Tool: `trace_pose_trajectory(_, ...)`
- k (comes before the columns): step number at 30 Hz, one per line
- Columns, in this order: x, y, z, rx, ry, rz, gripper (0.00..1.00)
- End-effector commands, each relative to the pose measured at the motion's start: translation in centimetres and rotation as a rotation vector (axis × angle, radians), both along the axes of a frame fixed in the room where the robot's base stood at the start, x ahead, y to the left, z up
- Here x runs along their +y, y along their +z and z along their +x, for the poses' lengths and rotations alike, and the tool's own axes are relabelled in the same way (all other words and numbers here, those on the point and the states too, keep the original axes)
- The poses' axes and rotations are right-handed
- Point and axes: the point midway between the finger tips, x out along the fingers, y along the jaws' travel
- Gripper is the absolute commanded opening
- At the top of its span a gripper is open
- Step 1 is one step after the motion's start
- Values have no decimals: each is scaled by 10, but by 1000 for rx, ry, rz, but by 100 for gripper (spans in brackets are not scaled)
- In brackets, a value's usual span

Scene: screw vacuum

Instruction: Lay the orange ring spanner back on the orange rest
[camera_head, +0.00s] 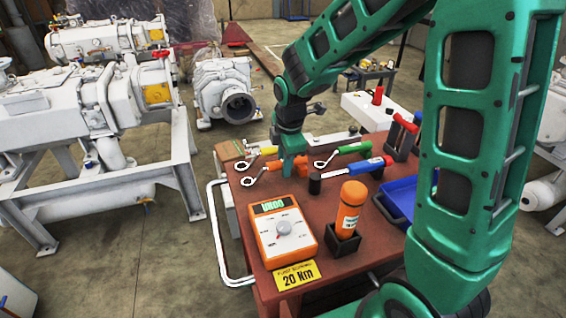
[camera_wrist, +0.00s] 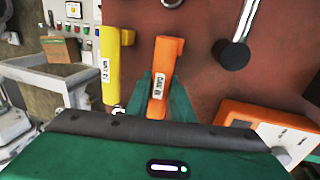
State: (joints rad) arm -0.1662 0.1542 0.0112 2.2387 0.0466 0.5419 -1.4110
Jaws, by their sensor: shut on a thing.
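The orange ring spanner (camera_head: 271,170) is at the left part of the red-brown table, its metal ring to the left. My gripper (camera_head: 291,173) comes down from above and is shut on its handle. In the wrist view the orange handle with a white label (camera_wrist: 158,88) lies between my two green fingers (camera_wrist: 161,98). The fingers hide part of the spanner. I cannot clearly make out the orange rest, nor whether the spanner touches anything below it.
A yellow spanner (camera_head: 265,152) lies close behind, and a green one (camera_head: 352,149) lies to the right. A blue-and-red-ended tool (camera_head: 355,169), an orange bottle (camera_head: 350,200), an orange box with a dial (camera_head: 284,233) and a blue tray (camera_head: 398,200) surround the spot.

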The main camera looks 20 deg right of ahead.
Motion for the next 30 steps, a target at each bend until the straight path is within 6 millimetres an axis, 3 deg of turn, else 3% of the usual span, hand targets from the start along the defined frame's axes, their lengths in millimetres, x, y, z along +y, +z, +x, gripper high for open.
trace_pose_trajectory(27, 0, -5, 0, -2, 0, 0, 0)
trace_pose_trajectory(28, 0, -5, 0, -1, 0, 0, 24)
trace_pose_trajectory(30, 0, -5, 0, -1, 0, 0, 40)
